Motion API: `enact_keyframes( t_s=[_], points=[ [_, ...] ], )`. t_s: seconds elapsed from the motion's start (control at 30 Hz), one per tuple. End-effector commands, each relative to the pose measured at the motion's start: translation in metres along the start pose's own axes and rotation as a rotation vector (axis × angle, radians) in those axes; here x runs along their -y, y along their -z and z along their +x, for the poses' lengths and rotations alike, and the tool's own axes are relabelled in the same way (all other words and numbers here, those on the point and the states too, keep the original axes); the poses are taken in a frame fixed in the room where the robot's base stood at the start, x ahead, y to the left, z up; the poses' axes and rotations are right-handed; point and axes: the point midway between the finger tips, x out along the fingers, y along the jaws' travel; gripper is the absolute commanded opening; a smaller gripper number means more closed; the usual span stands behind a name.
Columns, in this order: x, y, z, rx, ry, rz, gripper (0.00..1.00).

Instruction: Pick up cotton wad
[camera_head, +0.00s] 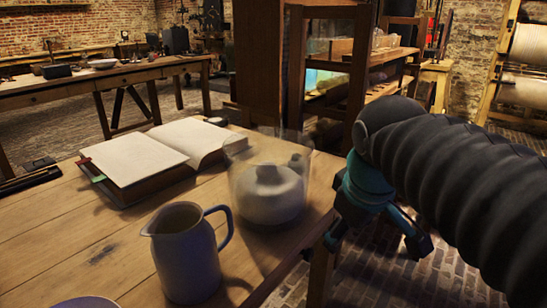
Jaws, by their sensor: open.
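I cannot make out a cotton wad for certain. A clear glass jar (240,185) stands near the table's right edge. A pale, rounded vessel with a knob (270,195) shows through its glass. A small grey lump (297,162) shows behind the knob; I cannot tell what it is. My gripper (377,240) is open and points down, right of the jar, past the table's right edge in the picture. Its fingers are spread apart with nothing between them. My dark ribbed arm hides the area at the right.
The wooden table (110,250) also bears a grey-blue jug (185,255) in front of the jar, an open book (135,158) behind, and part of a dish (85,302) at the bottom edge. A wooden cabinet (258,65) stands behind. Brick floor shows below my gripper.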

Motion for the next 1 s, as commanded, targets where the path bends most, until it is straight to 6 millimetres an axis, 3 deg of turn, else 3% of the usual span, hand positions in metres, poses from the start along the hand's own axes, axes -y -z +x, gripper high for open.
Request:
enact_keyframes(
  t_s=[0.03,0.3,0.6,0.8,1.0],
  points=[
    [-0.007,0.023,-0.009,0.019,0.006,-0.112,0.75],
    [-0.026,0.127,-0.046,0.118,0.043,-0.713,0.75],
    [-0.013,0.227,-0.065,0.214,0.122,-1.324,0.75],
    [0.004,0.262,-0.068,0.248,0.173,-1.581,0.75],
    [0.01,0.272,-0.067,0.26,0.193,-1.67,0.75]
  ],
)
